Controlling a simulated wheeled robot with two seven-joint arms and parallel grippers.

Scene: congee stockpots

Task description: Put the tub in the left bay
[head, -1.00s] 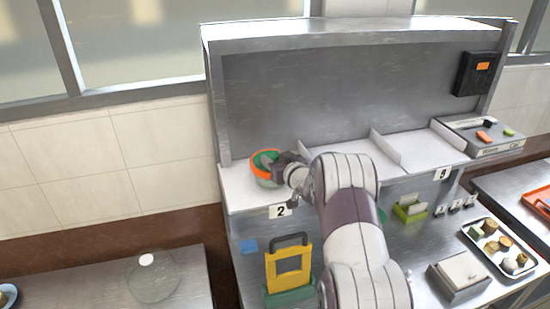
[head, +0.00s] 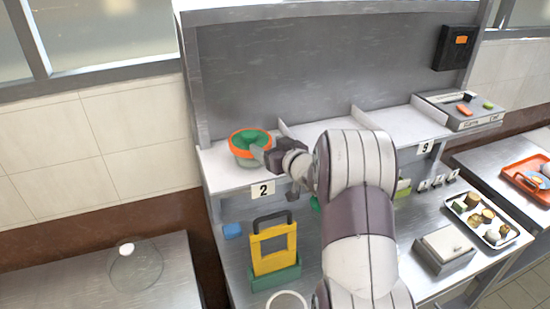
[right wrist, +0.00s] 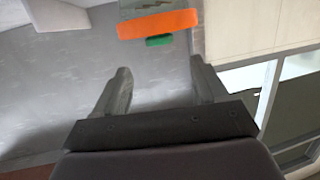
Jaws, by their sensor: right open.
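The tub (head: 249,147), with an orange rim and a green top, stands upright on the white shelf in the left bay (head: 222,172), above the label 2. My right gripper (head: 259,153) is at the tub's right front side, its fingers partly overlapping the tub in the head view. In the right wrist view the tub (right wrist: 158,25) shows at the top, beyond the spread fingertips of the right gripper (right wrist: 162,80). Nothing is between those fingers. The left gripper is out of view.
Low dividers (head: 368,120) part the shelf's bays, and the bays to the right look empty. A yellow and green holder (head: 274,250) stands on the counter below. A tray of food pieces (head: 480,219) and a grey box (head: 443,248) are at the right.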

